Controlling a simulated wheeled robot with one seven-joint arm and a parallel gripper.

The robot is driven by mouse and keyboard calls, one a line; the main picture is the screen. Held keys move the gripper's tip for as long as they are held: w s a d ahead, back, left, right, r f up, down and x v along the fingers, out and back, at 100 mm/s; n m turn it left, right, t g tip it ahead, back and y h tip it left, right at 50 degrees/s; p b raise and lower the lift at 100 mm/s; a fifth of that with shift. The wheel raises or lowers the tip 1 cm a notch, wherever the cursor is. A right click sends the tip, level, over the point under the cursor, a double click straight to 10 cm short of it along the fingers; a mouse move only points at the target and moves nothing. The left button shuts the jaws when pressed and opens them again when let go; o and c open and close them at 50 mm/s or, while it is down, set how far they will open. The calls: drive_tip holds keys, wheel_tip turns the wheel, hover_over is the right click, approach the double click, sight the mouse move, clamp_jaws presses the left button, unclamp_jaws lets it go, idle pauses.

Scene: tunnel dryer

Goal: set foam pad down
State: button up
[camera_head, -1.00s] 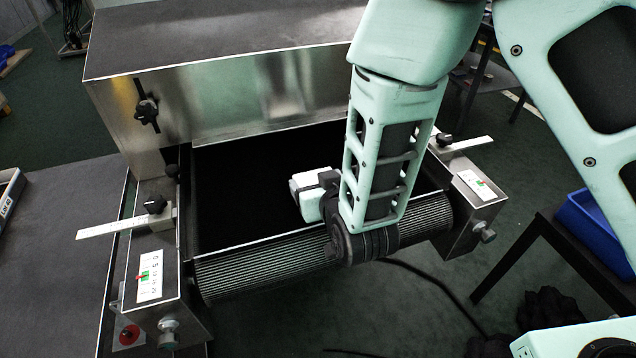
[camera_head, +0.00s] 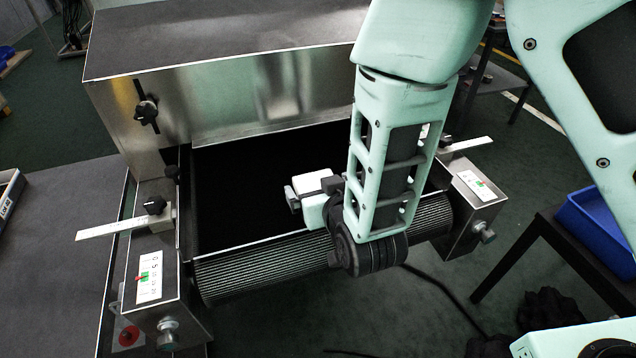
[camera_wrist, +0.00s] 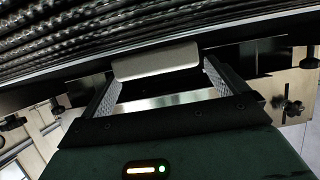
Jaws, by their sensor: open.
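The foam pad is a pale off-white block. In the wrist view the pad (camera_wrist: 156,61) lies between the fingertips of my gripper (camera_wrist: 160,74), with narrow gaps visible at its sides. In the head view the pad (camera_head: 313,181) shows as a pale top between the grey and dark fingers of my gripper (camera_head: 311,192), above the front part of the black belt (camera_head: 250,185). My gripper is open around the pad. The pad's underside is hidden, so I cannot tell fully how it rests.
A ribbed roller (camera_head: 265,268) runs along the belt's front edge. The metal dryer housing (camera_head: 230,95) stands behind. Side blocks with scales and knobs flank the belt (camera_head: 150,275). A blue bin (camera_head: 597,222) is at right. The belt left of my gripper is clear.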

drive_tip(key=p+v, duration=0.1)
drive_tip(key=v, duration=0.2)
drive_tip(key=p+v, duration=0.1)
drive_tip(key=v, duration=0.3)
drive_tip(key=shift+s+d+r+p, duration=0.1)
drive_tip(key=shift+s+r+p, duration=0.1)
drive_tip(key=shift+r+p, duration=0.2)
drive_tip(key=p, duration=0.2)
drive_tip(key=s+p, duration=0.1)
drive_tip(key=p, duration=0.1)
drive_tip(key=shift+s+d+r+p, duration=0.15)
drive_tip(key=shift+d+r+p, duration=0.1)
drive_tip(key=shift+p, duration=0.1)
drive_tip(key=shift+s+d+p, duration=0.1)
drive_tip(key=shift+s+p, duration=0.35)
drive_tip(key=shift+p, duration=0.45)
drive_tip(key=shift+f, duration=0.1)
